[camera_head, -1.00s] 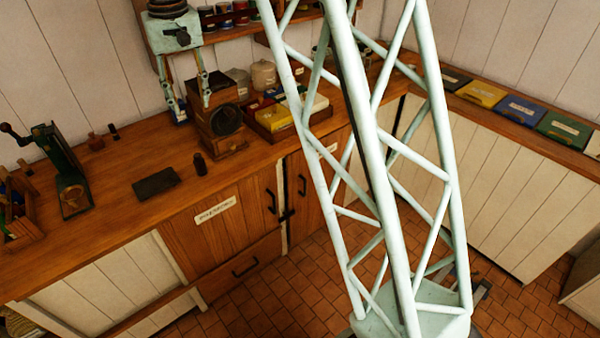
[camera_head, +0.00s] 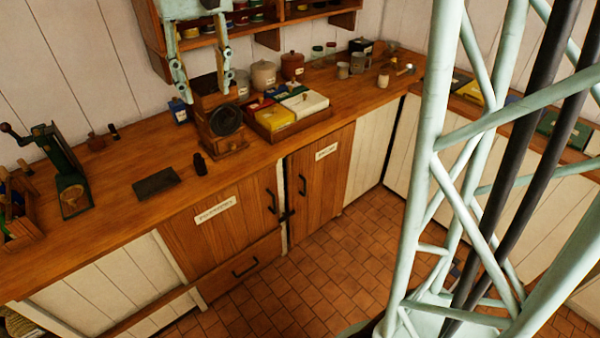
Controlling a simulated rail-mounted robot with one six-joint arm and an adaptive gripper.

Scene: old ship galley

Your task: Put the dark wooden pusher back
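A small dark upright piece (camera_head: 200,164), which may be the dark wooden pusher, stands on the wooden counter beside a dark flat slab (camera_head: 156,182); its material is too small to tell. My gripper (camera_head: 205,94) is pale green, points down and has its two fingers spread. It appears in front of or over a wooden box-shaped mill (camera_head: 222,136) with a dark round face. I see nothing held between the fingers. The gripper is above and to the right of the small dark piece, apart from it.
A dark green cast device (camera_head: 62,172) stands at the left. A wooden tray (camera_head: 262,134) of coloured boxes is right of the mill. Canisters (camera_head: 264,76) stand behind it, under a wall shelf (camera_head: 255,30). My lattice structure covers the right side.

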